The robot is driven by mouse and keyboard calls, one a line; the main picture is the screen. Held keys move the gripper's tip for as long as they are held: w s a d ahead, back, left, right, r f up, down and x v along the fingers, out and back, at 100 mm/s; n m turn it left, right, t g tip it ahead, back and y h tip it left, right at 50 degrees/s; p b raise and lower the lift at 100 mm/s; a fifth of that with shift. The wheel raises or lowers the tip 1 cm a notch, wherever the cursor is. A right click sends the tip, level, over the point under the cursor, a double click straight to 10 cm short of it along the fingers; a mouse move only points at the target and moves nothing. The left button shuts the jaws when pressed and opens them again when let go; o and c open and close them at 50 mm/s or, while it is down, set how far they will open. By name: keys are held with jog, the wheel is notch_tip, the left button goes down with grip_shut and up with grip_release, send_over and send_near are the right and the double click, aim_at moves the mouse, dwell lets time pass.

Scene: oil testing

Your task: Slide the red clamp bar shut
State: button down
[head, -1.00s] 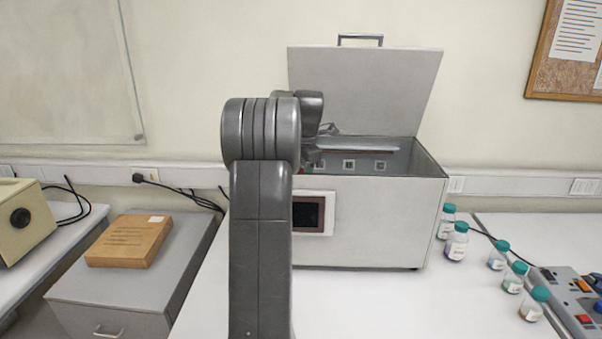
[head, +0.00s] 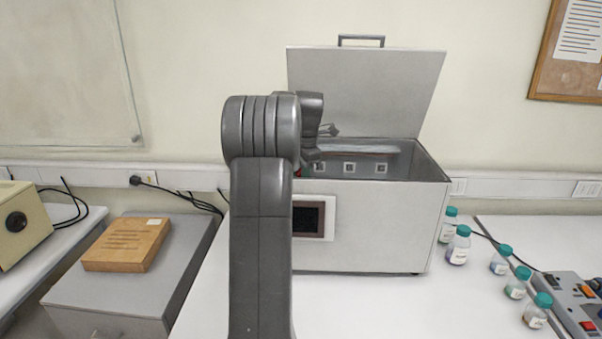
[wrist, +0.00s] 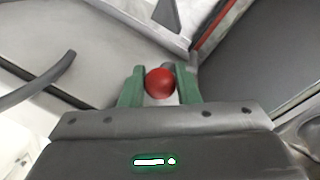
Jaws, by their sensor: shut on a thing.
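In the wrist view, my gripper (wrist: 160,86) has its two green fingers closed on either side of a red ball-shaped knob (wrist: 160,82). A red bar edge (wrist: 217,32) shows at the upper right of that view; whether it joins the knob cannot be seen. In the head view, my arm reaches into the open grey box (head: 368,225), and the gripper itself is mostly hidden behind my arm. A thin reddish bar (head: 365,152) runs across the inside of the box near its top.
The box's lid (head: 365,90) stands raised at the back. Several teal-capped bottles (head: 458,246) and a switch panel (head: 572,305) are to the right. A brown wooden block (head: 127,244) lies on the cabinet at left.

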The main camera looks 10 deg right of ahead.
jog(key=c, duration=1.4)
grip_release()
jog(key=shift+w+r, duration=0.15)
jog(key=shift+r, duration=0.05)
jog(key=shift+o, duration=1.4)
jog(key=shift+w+d+f, duration=0.1)
jog(key=shift+w+f, duration=0.05)
notch_tip(320, 180, up, 14)
jog(key=s, duration=0.2)
jog(key=shift+s+d+f+b, duration=0.2)
jog(key=shift+s+d+b, duration=0.15)
jog(key=shift+b, duration=0.1)
